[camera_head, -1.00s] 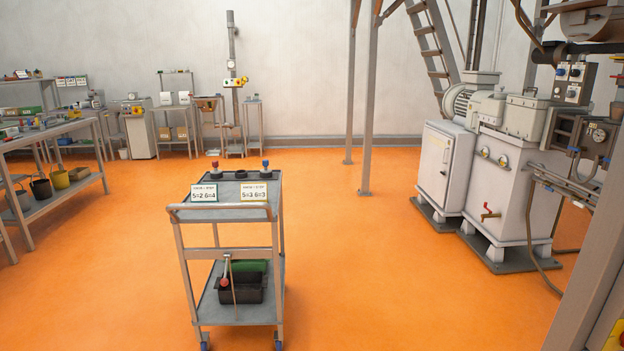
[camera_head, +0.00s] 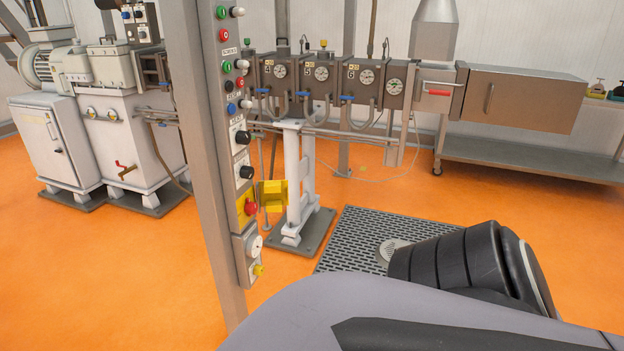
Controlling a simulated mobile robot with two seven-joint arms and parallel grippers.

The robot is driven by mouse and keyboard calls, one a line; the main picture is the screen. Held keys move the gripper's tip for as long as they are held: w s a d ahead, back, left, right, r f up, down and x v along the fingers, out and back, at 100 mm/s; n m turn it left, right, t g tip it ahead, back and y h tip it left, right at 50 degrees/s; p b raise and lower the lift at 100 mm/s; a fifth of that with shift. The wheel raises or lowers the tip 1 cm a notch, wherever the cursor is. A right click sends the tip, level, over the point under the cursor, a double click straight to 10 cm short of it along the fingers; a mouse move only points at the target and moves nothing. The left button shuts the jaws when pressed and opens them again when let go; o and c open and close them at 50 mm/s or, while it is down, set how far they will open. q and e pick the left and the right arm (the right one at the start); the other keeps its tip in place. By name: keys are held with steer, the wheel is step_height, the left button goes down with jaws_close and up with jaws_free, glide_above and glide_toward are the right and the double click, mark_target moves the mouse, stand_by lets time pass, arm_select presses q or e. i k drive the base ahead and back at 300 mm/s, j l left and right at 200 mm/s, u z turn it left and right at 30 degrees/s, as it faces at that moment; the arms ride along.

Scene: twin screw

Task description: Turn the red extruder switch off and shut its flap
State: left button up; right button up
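The red extruder switch (camera_head: 251,208) is a red knob on a yellow plate, low on the control column in the middle left. A yellow flap (camera_head: 272,195) stands out to its right and looks swung open. The exact angle of the knob is hard to tell. A part of my own arm, grey and black, fills the lower right in front of the column. Neither of my grippers shows in the view.
The control column (camera_head: 205,160) carries several buttons and knobs above the switch. Behind it runs the extruder barrel (camera_head: 330,78) with gauges. A floor grate (camera_head: 350,240) lies at its right. A steel bench (camera_head: 530,160) stands at the back right. Orange floor is open at left.

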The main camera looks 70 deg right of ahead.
mark_target(251, 208)
steer(key=i+l+z, duration=0.1)
steer(key=i+z, duration=0.5)
steer(key=i+u, duration=0.2)
steer(key=i, duration=0.35)
steer(key=i+l+u, duration=0.2)
steer(key=i, duration=0.3)
steer(key=i+z, duration=0.25)
steer(key=i, duration=0.3)
steer(key=i+j+z, duration=0.25)
steer(key=i, duration=0.3)
steer(key=i+z, duration=0.35)
steer(key=i, duration=0.2)
steer(key=i+z, duration=0.35)
steer(key=i, duration=0.15)
steer(key=i+z, duration=0.45)
steer(key=i+j+z, duration=0.1)
steer(key=i+z, duration=0.3)
steer(key=i+l+z, duration=0.1)
steer(key=i+z, duration=0.4)
steer(key=z, duration=0.25)
steer(key=i+z, duration=0.35)
steer(key=i+u, duration=0.3)
steer(key=u, duration=1.5)
